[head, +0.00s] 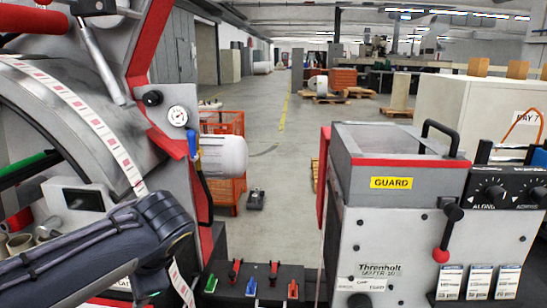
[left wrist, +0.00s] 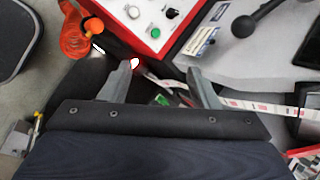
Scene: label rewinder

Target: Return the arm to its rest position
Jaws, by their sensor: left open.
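My left arm (head: 100,247) comes in from the left in the head view, in front of the rewinder's left machine (head: 160,60). Its fingertips cannot be made out there. In the left wrist view my left gripper (left wrist: 163,72) has its two grey fingers spread, with no object held between them. A white label strip with red marks (head: 105,130) runs down behind my arm and shows again below it. The strip also shows beyond the fingers in the left wrist view (left wrist: 270,108). I cannot tell if the gripper touches it. My right gripper is in neither view.
A red-edged panel with a green button (left wrist: 155,33) lies beyond the fingers. A black ball lever (left wrist: 243,27) is to its right, an orange coiled cord (left wrist: 73,40) to its left. The GUARD machine (head: 400,215) stands right, with small coloured levers (head: 252,283) between the machines.

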